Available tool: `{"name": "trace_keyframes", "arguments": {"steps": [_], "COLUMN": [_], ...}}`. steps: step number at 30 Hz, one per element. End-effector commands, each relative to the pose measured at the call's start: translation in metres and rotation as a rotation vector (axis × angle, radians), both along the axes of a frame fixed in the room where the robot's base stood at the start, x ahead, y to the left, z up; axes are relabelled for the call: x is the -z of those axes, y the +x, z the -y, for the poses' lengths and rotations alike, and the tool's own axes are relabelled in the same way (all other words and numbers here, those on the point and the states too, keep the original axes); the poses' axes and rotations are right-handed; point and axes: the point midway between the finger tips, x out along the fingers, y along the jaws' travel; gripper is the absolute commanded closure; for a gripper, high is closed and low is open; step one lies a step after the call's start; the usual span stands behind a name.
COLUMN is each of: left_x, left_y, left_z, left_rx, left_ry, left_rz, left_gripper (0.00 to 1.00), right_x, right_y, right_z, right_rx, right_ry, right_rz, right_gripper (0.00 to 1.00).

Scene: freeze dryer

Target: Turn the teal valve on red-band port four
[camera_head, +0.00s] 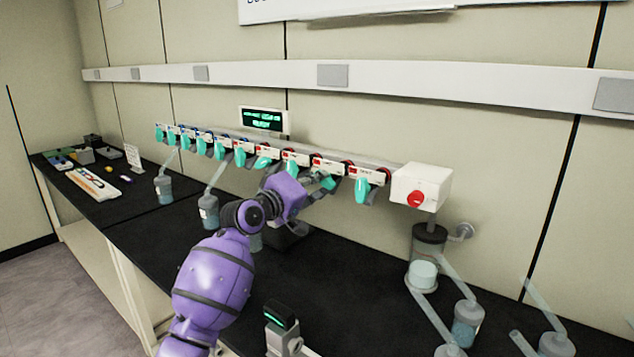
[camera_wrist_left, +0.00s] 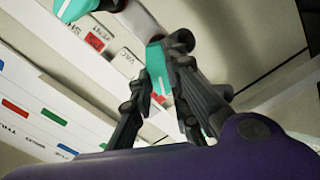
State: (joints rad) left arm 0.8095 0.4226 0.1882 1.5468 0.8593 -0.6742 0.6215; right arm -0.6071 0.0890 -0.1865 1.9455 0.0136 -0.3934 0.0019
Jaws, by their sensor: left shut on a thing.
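A row of teal valves hangs along the manifold (camera_head: 330,160) on the back wall, with red-marked labels on the right part and blue-marked ones on the left. My left gripper (camera_head: 323,181) is at the second valve from the right end. In the left wrist view my left gripper (camera_wrist_left: 162,76) is shut on a teal valve handle (camera_wrist_left: 156,60), its fingers on either side. The fingers partly hide the handle. Another teal valve (camera_wrist_left: 75,9) shows at the upper left there. The rightmost teal valve (camera_head: 362,190) hangs free beside the gripper. My right gripper is not in view.
A white box with a red knob (camera_head: 415,199) sits at the manifold's right end. Below it stands a clear cylinder (camera_head: 424,270). Glass flasks (camera_head: 467,324) stand on the black bench at right. A small device with a green display (camera_head: 281,325) is near the front.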

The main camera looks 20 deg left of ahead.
Motion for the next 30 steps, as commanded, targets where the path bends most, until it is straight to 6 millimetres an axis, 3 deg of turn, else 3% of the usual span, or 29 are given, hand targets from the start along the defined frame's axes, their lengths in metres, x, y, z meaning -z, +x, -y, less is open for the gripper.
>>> {"name": "trace_keyframes", "arguments": {"steps": [11, 30], "left_x": [0.001, 0.0], "left_y": [0.0, -0.001], "left_z": [0.0, 0.002], "left_rx": [0.001, 0.002], "left_ry": [0.182, 0.729], "left_rz": [0.062, 0.26], "left_gripper": [1.0, 1.0], "right_x": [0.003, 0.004], "right_y": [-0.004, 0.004], "right_z": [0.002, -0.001], "right_rx": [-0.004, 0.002], "right_ry": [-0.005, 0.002], "right_rz": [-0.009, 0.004], "right_gripper": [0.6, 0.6]}}
